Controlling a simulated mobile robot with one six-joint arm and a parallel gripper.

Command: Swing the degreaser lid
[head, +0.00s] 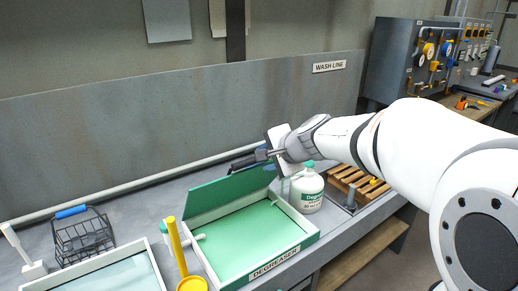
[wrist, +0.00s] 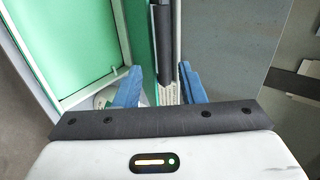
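The degreaser tank (head: 305,237) is a white-rimmed tray with a green inside, labelled DEGREASER at its front. It also shows at the left of the wrist view (wrist: 92,88). Its green lid (head: 222,192) stands raised and tilted along the tank's back side. In the wrist view the lid is a narrow green strip (wrist: 138,35) beside a dark bar (wrist: 162,45). My gripper (head: 238,165) is at the lid's upper right edge. Its blue fingers (wrist: 158,86) are apart, on either side of the bar's line, with gaps visible. Contact with the lid is hard to tell.
A white degreaser bottle (head: 308,192) stands right of the tank, beneath my arm. A wooden rack (head: 350,180) is farther right. A yellow-handled tool (head: 178,250), a second tank (head: 120,272) and a wire basket (head: 83,238) are at left. A grey wall stands behind.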

